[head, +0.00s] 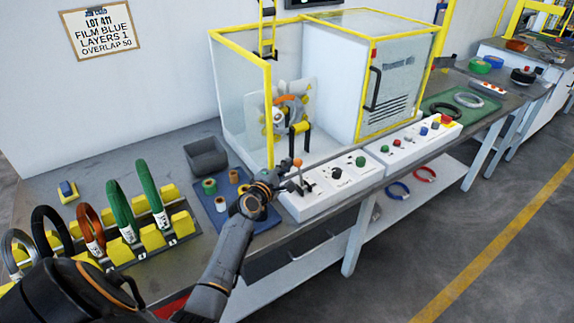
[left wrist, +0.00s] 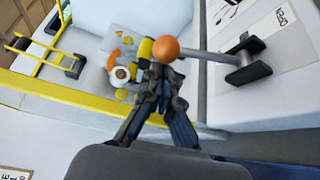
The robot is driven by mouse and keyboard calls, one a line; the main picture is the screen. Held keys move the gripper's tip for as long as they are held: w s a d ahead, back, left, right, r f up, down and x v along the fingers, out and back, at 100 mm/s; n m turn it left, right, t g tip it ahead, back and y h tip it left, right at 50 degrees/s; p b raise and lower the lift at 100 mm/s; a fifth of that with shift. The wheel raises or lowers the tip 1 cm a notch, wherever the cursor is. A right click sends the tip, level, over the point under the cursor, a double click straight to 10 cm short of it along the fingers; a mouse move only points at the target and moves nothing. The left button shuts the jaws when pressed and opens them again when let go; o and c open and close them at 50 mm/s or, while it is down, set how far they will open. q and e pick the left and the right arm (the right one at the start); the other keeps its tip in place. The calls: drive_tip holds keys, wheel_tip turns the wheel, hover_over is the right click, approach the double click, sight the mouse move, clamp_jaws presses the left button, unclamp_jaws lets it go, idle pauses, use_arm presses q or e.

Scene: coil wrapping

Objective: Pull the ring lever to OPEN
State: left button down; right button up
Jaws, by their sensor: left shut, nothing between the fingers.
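The ring lever has an orange ball knob (head: 297,162) on a grey rod, and it stands at the left end of the white control panel (head: 318,200). In the left wrist view, the orange knob (left wrist: 166,49) is just beyond the fingertips, with its rod running right to a black mount. My left gripper (head: 284,182) is shut and empty, close to the knob; I cannot tell whether it touches. In the left wrist view, my left gripper's fingers (left wrist: 164,76) are together, just below the knob. My right gripper is not in view.
A yellow-framed clear enclosure (head: 240,95) with the orange ring mechanism stands behind the lever. A blue mat (head: 208,216) with small rolls lies left of the panel. Coils stand in a yellow rack (head: 183,222). A second button panel (head: 412,142) is to the right.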

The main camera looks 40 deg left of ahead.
use_arm(q)
drive_tip(key=shift+w, duration=0.4)
